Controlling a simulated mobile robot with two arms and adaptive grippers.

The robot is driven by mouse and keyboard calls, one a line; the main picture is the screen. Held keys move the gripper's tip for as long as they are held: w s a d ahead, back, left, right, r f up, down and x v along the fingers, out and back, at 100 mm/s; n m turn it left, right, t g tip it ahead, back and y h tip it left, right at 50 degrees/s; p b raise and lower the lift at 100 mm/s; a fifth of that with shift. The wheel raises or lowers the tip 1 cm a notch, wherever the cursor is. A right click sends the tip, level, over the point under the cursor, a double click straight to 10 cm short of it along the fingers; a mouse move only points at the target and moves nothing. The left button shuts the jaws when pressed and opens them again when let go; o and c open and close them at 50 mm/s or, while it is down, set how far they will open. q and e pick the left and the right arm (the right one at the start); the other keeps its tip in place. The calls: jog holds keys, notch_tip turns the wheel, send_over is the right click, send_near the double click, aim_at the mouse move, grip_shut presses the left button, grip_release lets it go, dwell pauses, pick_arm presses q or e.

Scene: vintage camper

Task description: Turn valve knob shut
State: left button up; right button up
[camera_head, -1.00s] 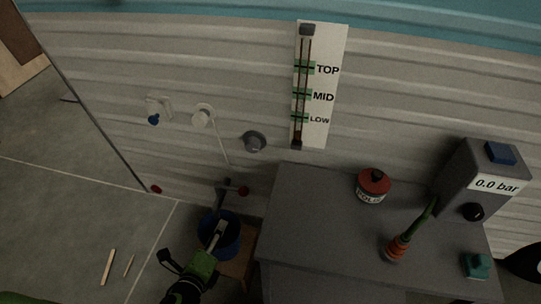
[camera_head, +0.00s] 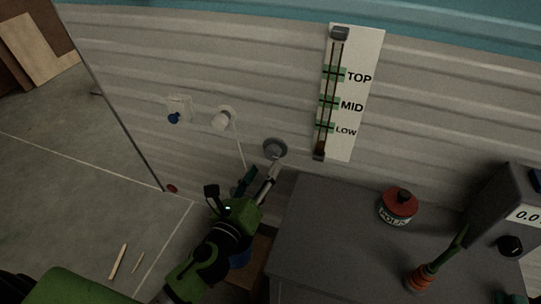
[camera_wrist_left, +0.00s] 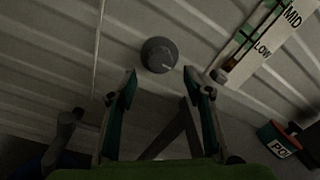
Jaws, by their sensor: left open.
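A round grey knob (camera_head: 275,148) sits on the corrugated wall, left of the level gauge. In the left wrist view the knob (camera_wrist_left: 159,55) shows a pale line on its face and lies just beyond my fingertips, between their lines. My left gripper (camera_head: 261,176) is open, with its fingers pointing up at the wall just below the knob. In the left wrist view the two fingers (camera_wrist_left: 160,86) are spread apart with nothing between them. The knob appears apart from both fingers.
A gauge board (camera_head: 351,95) marked TOP, MID and LOW hangs right of the knob. A grey counter (camera_head: 330,235) below holds a red-topped can (camera_head: 398,207) and a grey box (camera_head: 505,205) with a display and black knob. A white fixture (camera_head: 222,119) with a cord is left.

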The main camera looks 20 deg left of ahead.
aim_at(271, 157)
pick_arm(q)
jog(key=w, duration=0.5)
jog(key=shift+w+d, duration=0.3)
jog(key=c, duration=1.1)
